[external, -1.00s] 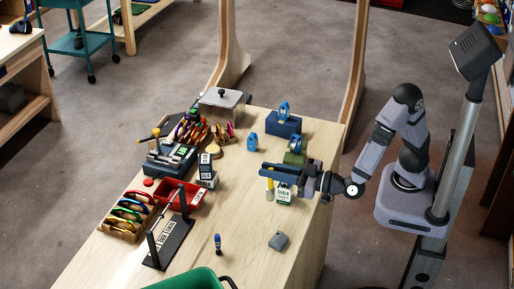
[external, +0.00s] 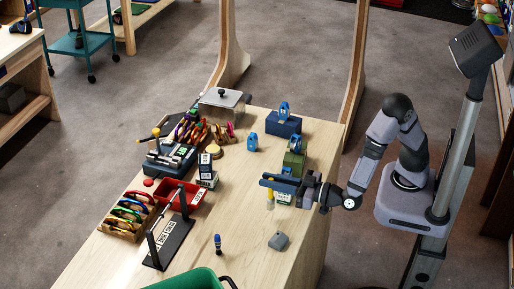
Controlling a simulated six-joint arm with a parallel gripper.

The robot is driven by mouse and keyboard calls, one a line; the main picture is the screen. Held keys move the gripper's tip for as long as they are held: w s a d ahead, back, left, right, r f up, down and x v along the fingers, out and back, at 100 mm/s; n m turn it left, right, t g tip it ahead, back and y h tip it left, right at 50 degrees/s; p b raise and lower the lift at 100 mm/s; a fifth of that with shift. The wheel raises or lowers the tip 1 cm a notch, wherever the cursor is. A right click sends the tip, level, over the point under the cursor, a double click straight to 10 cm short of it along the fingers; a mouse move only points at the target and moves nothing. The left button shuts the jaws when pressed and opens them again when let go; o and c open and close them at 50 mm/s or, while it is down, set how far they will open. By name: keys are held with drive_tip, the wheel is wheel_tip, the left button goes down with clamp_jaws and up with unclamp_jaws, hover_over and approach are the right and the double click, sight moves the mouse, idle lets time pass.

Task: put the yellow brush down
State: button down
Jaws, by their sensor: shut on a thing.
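My gripper (external: 270,181) is over the right part of the wooden table, its blue fingers pointing left. It is shut on the yellow brush (external: 270,195), which hangs roughly upright below the fingers. Only a short lower part of the brush shows; the fingers cover its upper part. I cannot tell whether its lower end touches the table.
A chalk box (external: 284,199) stands close to the right of the brush, partly hidden by my gripper. A green block (external: 293,162) stands just behind. A grey block (external: 278,241) and a small blue bottle (external: 217,244) stand in front. The table (external: 240,200) is bare to the left.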

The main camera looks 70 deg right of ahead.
sight(271, 197)
drive_tip(key=shift+f, duration=2.15)
drive_tip(key=shift+f, duration=0.15)
drive_tip(key=c, duration=1.7)
unclamp_jaws()
drive_tip(key=shift+o, duration=0.2)
drive_tip(key=shift+r, duration=0.3)
drive_tip(key=s+b, duration=0.2)
drive_tip(key=s, duration=1)
